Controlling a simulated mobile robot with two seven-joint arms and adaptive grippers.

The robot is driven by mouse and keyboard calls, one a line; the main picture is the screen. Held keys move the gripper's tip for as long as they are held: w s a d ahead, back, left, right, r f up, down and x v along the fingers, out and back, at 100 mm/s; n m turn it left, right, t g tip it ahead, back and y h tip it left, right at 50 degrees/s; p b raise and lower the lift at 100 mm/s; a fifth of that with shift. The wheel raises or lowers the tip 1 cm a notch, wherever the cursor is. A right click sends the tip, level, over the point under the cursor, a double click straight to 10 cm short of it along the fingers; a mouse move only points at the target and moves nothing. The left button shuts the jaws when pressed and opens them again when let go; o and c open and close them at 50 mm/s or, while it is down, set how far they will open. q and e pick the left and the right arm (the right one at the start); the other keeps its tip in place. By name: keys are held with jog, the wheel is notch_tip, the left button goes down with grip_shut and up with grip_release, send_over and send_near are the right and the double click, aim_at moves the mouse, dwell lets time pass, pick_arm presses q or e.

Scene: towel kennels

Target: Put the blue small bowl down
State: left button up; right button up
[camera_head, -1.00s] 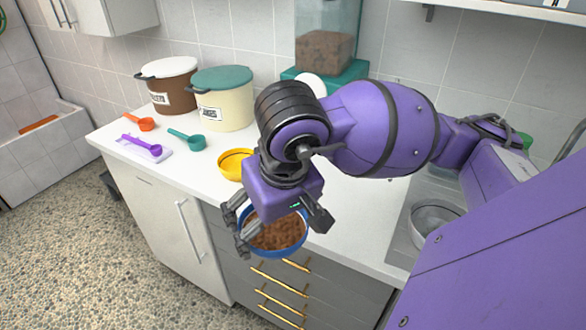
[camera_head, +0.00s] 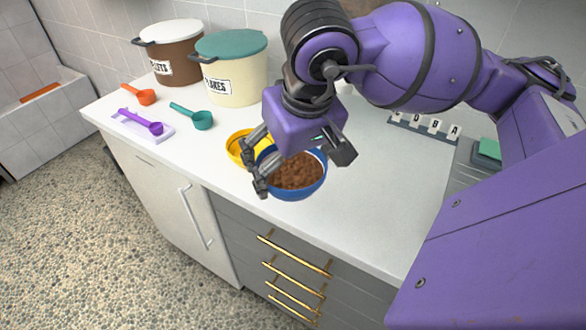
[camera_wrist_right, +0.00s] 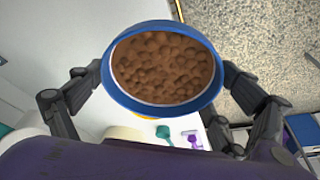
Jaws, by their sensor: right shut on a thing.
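The small blue bowl (camera_head: 297,191) is full of brown kibble and is held by my right gripper (camera_head: 300,165). In the head view the bowl overlaps the counter's front edge and the yellow bowl behind it; its exact height above the counter is hard to tell. In the right wrist view the blue bowl (camera_wrist_right: 119,93) sits between the two fingers of my right gripper (camera_wrist_right: 165,85), roughly level, with the kibble in it. My left gripper is not in view.
A yellow bowl (camera_head: 236,148) stands just left of the blue bowl, partly hidden. Teal (camera_head: 201,121), orange (camera_head: 145,98) and purple (camera_head: 150,126) scoops lie further left, before two lidded bins (camera_head: 234,88). The white counter (camera_head: 365,195) is bare to the right. Letter tiles (camera_head: 423,126) stand at the back.

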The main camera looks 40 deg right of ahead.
jog(key=w+d+f, duration=0.4)
jog(key=w, duration=0.1)
jog(key=w+d+f+p, duration=0.1)
jog(key=w+d+f, duration=0.1)
jog(key=w+f, duration=0.1)
jog(key=shift+w+d+f, duration=0.15)
jog(key=shift+f, duration=0.1)
jog(key=shift+s+x, duration=0.1)
jog(key=shift+x, duration=0.9)
jog(key=shift+s+x, duration=0.15)
jog(key=shift+x, duration=0.8)
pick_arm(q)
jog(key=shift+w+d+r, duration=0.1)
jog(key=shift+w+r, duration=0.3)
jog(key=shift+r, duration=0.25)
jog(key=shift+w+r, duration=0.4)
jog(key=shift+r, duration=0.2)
pick_arm(e)
jog(key=shift+d+f, duration=0.1)
jog(key=shift+d, duration=0.05)
jog(key=shift+f, duration=0.3)
jog(key=o, duration=0.9)
jog(key=shift+r, duration=0.1)
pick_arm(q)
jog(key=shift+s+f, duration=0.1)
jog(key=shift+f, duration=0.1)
